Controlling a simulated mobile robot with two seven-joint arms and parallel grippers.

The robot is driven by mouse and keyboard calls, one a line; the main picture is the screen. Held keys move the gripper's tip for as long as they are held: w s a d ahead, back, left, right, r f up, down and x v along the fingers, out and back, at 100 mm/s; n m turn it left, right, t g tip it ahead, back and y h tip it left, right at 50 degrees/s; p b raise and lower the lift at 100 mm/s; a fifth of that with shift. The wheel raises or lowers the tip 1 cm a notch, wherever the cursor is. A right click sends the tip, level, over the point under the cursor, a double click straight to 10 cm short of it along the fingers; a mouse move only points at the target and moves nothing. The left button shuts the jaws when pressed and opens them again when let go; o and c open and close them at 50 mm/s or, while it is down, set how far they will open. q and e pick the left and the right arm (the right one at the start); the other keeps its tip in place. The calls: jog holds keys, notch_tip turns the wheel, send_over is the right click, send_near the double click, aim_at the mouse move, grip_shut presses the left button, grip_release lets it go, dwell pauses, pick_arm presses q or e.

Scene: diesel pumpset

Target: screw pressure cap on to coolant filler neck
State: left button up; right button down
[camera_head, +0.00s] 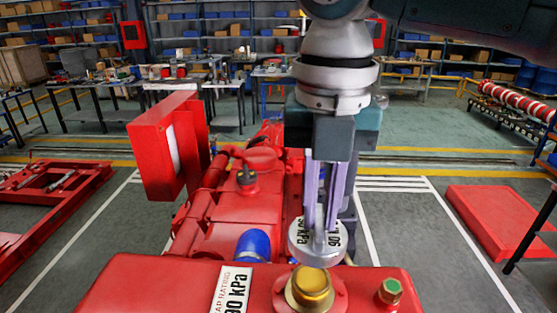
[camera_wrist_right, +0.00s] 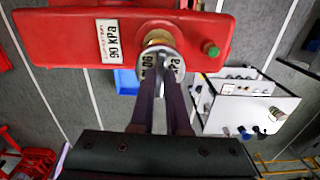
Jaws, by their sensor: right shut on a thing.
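The pressure cap (camera_head: 303,240) is a round silver disc with a raised grip and printed lettering that includes "kPa". My right gripper (camera_head: 322,222) points down and is shut on the cap's raised grip. The coolant filler neck (camera_head: 310,287) is a brass-coloured ring on top of the red tank. In the head view the cap shows just above and behind the neck; I cannot tell the exact gap. In the right wrist view the cap (camera_wrist_right: 152,66) covers part of the neck (camera_wrist_right: 157,37). My left gripper is not in view.
The red tank (camera_head: 150,285) carries a white "90 kPa" label (camera_head: 232,288) left of the neck and a green-topped plug (camera_head: 390,290) to the right. A blue hose (camera_head: 251,244) and the red engine (camera_head: 238,205) lie behind. A white box (camera_wrist_right: 245,105) shows in the wrist view.

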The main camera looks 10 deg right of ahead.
aim_at(317, 217)
jog(key=shift+w+r, duration=0.15)
jog(key=shift+w, duration=0.1)
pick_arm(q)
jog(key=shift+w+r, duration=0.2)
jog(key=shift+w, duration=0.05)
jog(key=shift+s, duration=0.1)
pick_arm(e)
jog(key=shift+s, duration=0.1)
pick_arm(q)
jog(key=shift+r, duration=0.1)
pick_arm(e)
jog(key=shift+p, duration=0.3)
notch_tip(317, 217, down, 5)
jog(key=b, duration=0.3)
jog(key=shift+b, duration=0.3)
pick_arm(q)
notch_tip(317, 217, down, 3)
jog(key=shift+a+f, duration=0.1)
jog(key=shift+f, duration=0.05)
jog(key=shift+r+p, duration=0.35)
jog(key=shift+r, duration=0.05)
